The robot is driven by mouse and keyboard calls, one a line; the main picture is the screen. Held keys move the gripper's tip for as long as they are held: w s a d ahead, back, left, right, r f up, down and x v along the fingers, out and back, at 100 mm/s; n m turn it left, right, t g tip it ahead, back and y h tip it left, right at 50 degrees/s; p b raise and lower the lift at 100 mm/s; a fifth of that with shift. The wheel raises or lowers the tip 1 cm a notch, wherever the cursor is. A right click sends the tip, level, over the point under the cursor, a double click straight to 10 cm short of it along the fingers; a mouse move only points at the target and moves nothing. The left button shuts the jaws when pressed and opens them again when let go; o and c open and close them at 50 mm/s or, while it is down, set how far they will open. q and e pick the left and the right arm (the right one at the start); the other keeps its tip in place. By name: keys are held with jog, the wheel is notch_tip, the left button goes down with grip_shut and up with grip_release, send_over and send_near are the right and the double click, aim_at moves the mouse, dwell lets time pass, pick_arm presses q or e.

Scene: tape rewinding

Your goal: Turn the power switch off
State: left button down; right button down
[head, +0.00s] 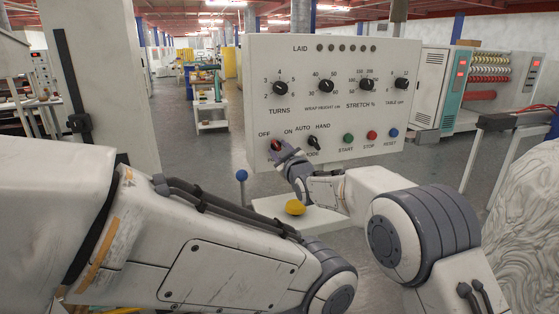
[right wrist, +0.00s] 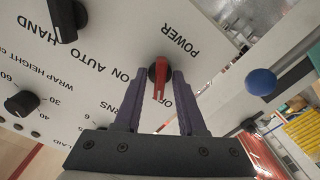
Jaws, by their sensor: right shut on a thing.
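The power switch (head: 276,145) is a red knob at the lower left of the grey control panel (head: 400,55), between the OFF and ON labels. In the right wrist view the red lever of the power switch (right wrist: 160,78) stands between the two purple fingers. Its tip points between the ON and OFF labels, closer to OFF, which a finger partly hides. My right gripper (head: 282,150) is shut on this lever; it also shows in the right wrist view (right wrist: 158,95). My left arm crosses the lower left, and its gripper is out of sight.
Beside the switch is a black AUTO/HAND mode knob (head: 314,142). Green (head: 348,138), red (head: 371,135) and blue (head: 393,132) buttons line the lower right. Below stand a blue ball-topped lever (head: 241,175) and a yellow button (head: 295,208).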

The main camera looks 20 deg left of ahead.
jog(key=shift+n+b, duration=1.05)
jog(key=shift+n, duration=0.25)
jog(key=shift+r, duration=0.1)
jog(key=c, duration=0.9)
grip_release()
jog(key=shift+o, duration=0.2)
jog(key=shift+s+d, duration=0.35)
jog(key=shift+s, duration=0.1)
jog(key=b+v, duration=0.2)
jog(key=v, duration=0.7)
